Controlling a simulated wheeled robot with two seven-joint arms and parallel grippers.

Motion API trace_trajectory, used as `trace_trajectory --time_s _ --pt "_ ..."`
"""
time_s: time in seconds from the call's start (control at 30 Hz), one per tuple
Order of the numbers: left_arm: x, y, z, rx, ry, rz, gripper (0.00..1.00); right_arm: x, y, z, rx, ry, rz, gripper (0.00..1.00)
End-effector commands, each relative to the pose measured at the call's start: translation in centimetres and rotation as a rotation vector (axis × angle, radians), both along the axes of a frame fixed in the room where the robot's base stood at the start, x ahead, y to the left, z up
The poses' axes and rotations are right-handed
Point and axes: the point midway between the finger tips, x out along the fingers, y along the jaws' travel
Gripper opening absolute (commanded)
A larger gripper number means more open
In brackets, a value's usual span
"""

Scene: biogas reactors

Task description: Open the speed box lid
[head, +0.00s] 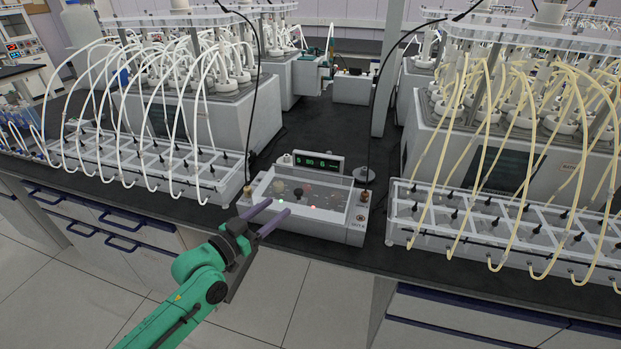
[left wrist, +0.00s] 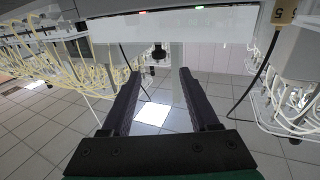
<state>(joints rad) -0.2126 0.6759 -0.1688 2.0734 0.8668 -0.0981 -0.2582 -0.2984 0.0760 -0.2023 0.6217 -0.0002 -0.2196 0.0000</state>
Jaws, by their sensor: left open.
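The speed box (head: 302,230) is a low white box at the front edge of the dark bench, in the middle of the head view. Its clear lid (head: 328,196) lies over the top, with a dark knob (head: 298,193) near the middle and brass-coloured fittings at the sides. My left gripper (head: 279,206) is open and empty in front of the box's left half, its two fingers pointing at it. In the left wrist view the open fingers (left wrist: 160,72) point toward the white box face (left wrist: 170,29), and a small dark knob-like part (left wrist: 159,51) shows between the fingertips. My right gripper is not seen.
A display with green digits (head: 318,162) stands behind the box. Racks with white tubes (head: 150,165) and yellow tubes (head: 500,220) stand close on either side. Black cables (head: 372,120) hang down near the box. The floor in front of the bench is clear.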

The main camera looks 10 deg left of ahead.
Motion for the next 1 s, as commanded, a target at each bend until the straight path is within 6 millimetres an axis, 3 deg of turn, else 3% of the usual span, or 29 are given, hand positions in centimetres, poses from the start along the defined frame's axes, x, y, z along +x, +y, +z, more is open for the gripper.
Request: trace_trajectory --time_s 0.2,0.43,0.6,0.8,0.83,0.97,1.0 --pt "5.2 -2.5 0.6 -0.004 -0.004 0.002 0.61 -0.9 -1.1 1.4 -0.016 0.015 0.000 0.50" --pt "10.0 -4.9 0.2 -0.001 -0.002 -0.001 0.61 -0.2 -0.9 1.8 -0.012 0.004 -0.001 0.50" --pt "11.3 -5.6 0.1 0.001 0.000 -0.001 0.61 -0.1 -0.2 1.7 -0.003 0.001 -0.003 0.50" --pt "11.4 -5.6 0.1 0.001 0.000 -0.001 0.61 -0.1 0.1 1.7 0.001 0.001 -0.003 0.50" --pt "11.4 -5.6 0.1 0.001 0.000 -0.001 0.57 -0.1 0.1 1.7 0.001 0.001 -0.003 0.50" --pt "11.3 -5.6 0.1 0.001 0.000 -0.001 0.07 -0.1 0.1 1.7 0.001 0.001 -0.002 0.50" --pt "11.3 -5.6 0.1 0.001 0.000 -0.001 0.00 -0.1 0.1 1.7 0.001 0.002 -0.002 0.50"
